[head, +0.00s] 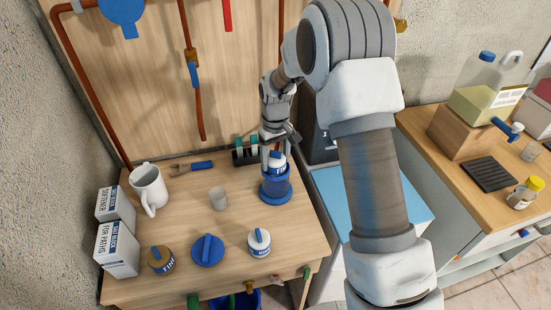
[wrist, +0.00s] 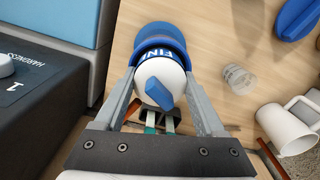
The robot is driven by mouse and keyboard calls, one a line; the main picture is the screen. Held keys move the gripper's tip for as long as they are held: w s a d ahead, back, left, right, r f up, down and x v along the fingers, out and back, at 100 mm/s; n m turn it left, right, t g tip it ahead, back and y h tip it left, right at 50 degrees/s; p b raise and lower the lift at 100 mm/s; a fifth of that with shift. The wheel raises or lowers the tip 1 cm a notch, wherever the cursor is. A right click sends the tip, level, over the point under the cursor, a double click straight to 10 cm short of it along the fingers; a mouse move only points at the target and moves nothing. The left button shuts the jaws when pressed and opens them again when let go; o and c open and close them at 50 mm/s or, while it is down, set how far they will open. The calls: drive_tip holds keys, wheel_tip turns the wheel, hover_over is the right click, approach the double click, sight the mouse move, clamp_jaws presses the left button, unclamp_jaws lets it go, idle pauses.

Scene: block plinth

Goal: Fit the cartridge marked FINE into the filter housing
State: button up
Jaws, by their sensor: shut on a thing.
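My gripper (head: 275,152) is shut on a white cartridge (head: 277,162) with a blue top grip. In the wrist view its blue band (wrist: 158,54) reads "FIN", the rest cut off by the curve. The fingers (wrist: 160,75) clasp it from both sides. It is upright at the mouth of the blue filter housing (head: 275,188), which stands on the wooden table; how deep it sits I cannot tell. A brown-topped cartridge (head: 161,260), its label seeming to read "FIN", and another white cartridge (head: 259,242), label too small to read, stand at the front.
A blue lid (head: 207,250) lies between the standing cartridges. A clear cup (head: 218,199), white mug (head: 149,188) and two boxes (head: 116,248) stand left of the housing. A wrench (head: 192,166) lies behind. A dark unit (wrist: 35,100) is close to my gripper's left in the wrist view.

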drive_tip(key=shift+r+p, duration=0.75)
drive_tip(key=shift+r, duration=0.7)
drive_tip(key=shift+f+b, duration=1.2)
drive_tip(key=shift+f, duration=0.45)
idle(0.6)
drive_tip(key=o, duration=1.4)
drive_tip(key=shift+o, duration=0.2)
wheel_tip(320, 180, up, 18)
drive_tip(key=shift+f, duration=0.25)
